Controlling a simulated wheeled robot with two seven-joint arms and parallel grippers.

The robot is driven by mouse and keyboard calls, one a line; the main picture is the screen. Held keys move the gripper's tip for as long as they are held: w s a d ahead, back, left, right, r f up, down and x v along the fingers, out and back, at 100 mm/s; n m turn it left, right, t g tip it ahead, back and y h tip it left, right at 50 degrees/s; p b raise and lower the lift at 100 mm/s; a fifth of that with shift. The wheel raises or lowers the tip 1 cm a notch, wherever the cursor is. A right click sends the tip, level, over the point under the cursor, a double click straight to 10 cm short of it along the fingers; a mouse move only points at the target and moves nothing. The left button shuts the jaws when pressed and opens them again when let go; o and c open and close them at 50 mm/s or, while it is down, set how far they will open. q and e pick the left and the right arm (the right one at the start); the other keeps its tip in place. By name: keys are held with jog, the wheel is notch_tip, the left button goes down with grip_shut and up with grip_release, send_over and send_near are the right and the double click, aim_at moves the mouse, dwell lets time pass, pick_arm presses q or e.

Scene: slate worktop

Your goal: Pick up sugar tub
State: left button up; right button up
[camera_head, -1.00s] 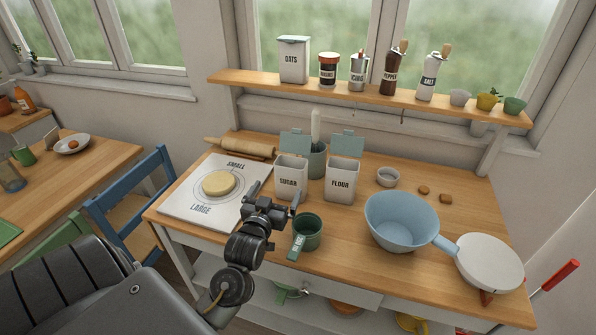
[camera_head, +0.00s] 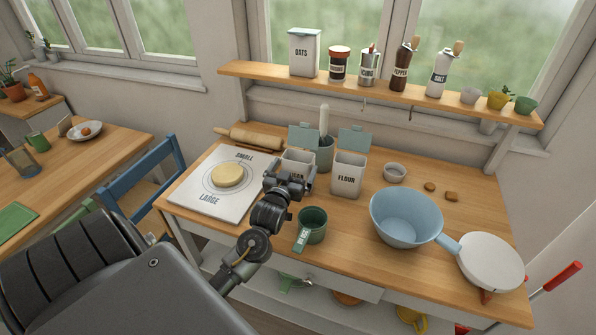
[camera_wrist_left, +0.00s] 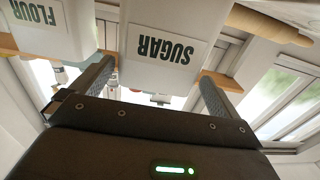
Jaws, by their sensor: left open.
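The sugar tub (camera_head: 298,159) is a white square tub with a raised grey-green lid, standing on the worktop. My left gripper (camera_head: 291,170) is open in front of it and hides much of its front. In the left wrist view the sugar tub (camera_wrist_left: 163,52) appears upside down, its label between the two fingers of the left gripper (camera_wrist_left: 155,85). I cannot tell whether the fingers touch it. My right gripper is not in view.
The flour tub (camera_head: 347,176) stands close on the right. A green cup (camera_head: 313,227) sits below the gripper. A board with dough (camera_head: 227,176) lies left. A blue bowl (camera_head: 405,218) stands right. A utensil crock (camera_head: 325,154) is behind the tubs.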

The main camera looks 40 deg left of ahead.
pick_arm(q)
jog(key=x, duration=0.3)
jog(key=shift+w+f+p, duration=0.15)
jog(key=shift+w+p, duration=0.2)
jog(key=shift+p, duration=0.05)
jog(key=shift+s, duration=0.1)
jog(key=c, duration=1.1)
